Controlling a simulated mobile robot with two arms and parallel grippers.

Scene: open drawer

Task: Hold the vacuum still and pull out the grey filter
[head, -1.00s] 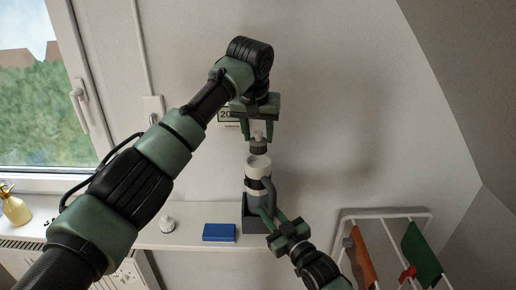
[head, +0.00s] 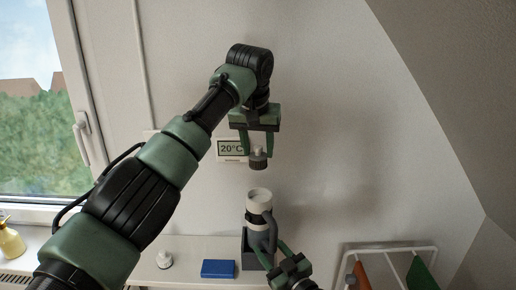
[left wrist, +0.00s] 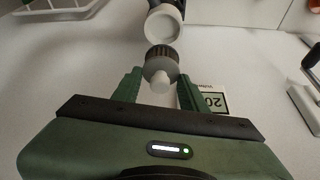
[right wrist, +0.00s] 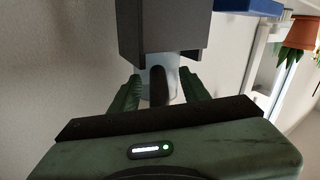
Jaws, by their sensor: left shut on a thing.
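The vacuum (head: 259,222) is a grey and white upright cylinder with a dark side handle, standing in a dark grey holder (head: 252,252) by the wall. The grey filter (head: 258,160) hangs in the air above the vacuum's white open top, clear of it. My left gripper (head: 258,152) is shut on the filter from above; in the left wrist view the filter (left wrist: 161,62) sits between its fingers, with the open white rim (left wrist: 163,25) beyond. My right gripper (right wrist: 161,92) has its fingers on both sides of the dark handle (right wrist: 159,86); how tightly it closes cannot be seen.
A 20°C display (head: 231,149) hangs on the wall behind my left gripper. A white rack (head: 392,248) with coloured items is at the lower right.

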